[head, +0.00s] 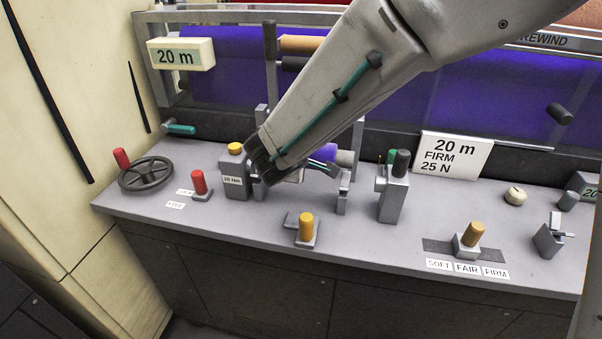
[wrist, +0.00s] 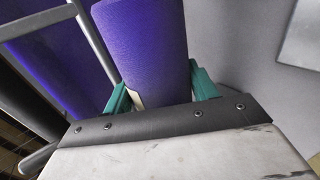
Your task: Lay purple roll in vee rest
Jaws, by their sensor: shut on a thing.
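The purple roll (head: 327,152) shows in the head view just beyond the end of my arm, with a pale core end at its right; my arm hides much of it. In the wrist view the purple roll (wrist: 145,45) stands large between the green fingers of my gripper (wrist: 160,90), which is shut on it. In the head view my gripper (head: 320,166) is low over the bench, left of the middle. A grey upright with a notched top (head: 342,192) stands just right of the fingers and looks like part of the vee rest. I cannot tell whether the roll touches it.
The grey bench (head: 380,240) holds a yellow-knobbed block (head: 306,230) in front and a dark-knobbed post (head: 393,188) to the right. A handwheel (head: 146,173) and red knob (head: 199,183) are at left. A 20 m FIRM sign (head: 453,157) stands behind, below the purple web (head: 480,90).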

